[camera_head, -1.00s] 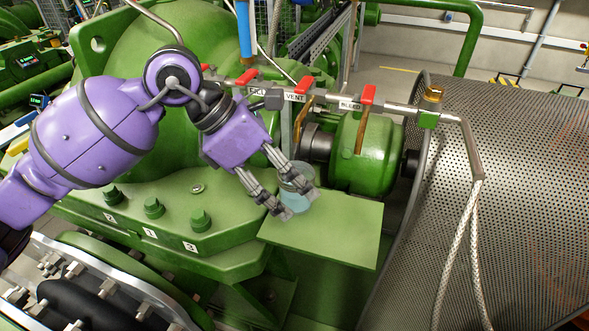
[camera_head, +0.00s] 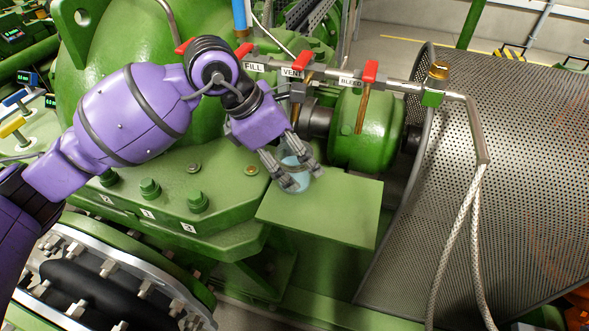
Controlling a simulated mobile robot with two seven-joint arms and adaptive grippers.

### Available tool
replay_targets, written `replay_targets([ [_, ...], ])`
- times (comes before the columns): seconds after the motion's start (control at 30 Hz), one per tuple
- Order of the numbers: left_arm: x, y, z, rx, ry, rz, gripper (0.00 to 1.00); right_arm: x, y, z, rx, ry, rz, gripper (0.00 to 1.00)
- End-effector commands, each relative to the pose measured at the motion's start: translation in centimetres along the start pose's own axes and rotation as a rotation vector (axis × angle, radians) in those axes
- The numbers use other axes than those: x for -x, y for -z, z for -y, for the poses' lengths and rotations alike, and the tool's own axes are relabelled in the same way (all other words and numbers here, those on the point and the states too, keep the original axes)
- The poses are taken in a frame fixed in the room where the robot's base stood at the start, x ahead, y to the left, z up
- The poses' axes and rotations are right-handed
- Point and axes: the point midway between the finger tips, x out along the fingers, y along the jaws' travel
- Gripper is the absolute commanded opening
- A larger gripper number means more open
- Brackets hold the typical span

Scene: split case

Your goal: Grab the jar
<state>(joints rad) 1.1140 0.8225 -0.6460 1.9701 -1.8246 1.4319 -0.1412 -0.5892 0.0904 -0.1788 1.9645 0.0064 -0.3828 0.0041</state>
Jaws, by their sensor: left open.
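A clear bluish jar (camera_head: 298,181) stands on the flat green plate (camera_head: 345,212), near its back left corner. My left gripper (camera_head: 304,180) reaches in from the upper left with its fingers open. The fingers are on either side of the jar and partly cover it. I cannot tell whether they touch it. My right gripper is not in view.
Red-handled valves (camera_head: 370,72) labelled fill, vent and bleed sit on a pipe behind the plate. A green cylinder (camera_head: 362,135) stands close behind the plate. A perforated guard (camera_head: 490,180) is at the right, with a braided hose (camera_head: 452,245) hanging before it.

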Motion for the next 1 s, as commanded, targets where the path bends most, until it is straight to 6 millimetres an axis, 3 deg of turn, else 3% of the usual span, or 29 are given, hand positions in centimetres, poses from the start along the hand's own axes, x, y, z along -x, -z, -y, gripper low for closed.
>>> replay_targets([
  [0.13, 0.0, 0.01, -0.01, 0.0, 0.0, 0.0, 0.76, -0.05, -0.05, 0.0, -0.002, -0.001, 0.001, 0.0],
  [0.6, 0.08, -0.06, -0.02, 0.0, 0.0, 0.002, 0.17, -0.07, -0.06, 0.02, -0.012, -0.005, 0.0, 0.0],
  [1.0, 0.46, -0.29, -0.05, -0.001, -0.001, 0.003, 0.17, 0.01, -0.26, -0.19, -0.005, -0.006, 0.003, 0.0],
])
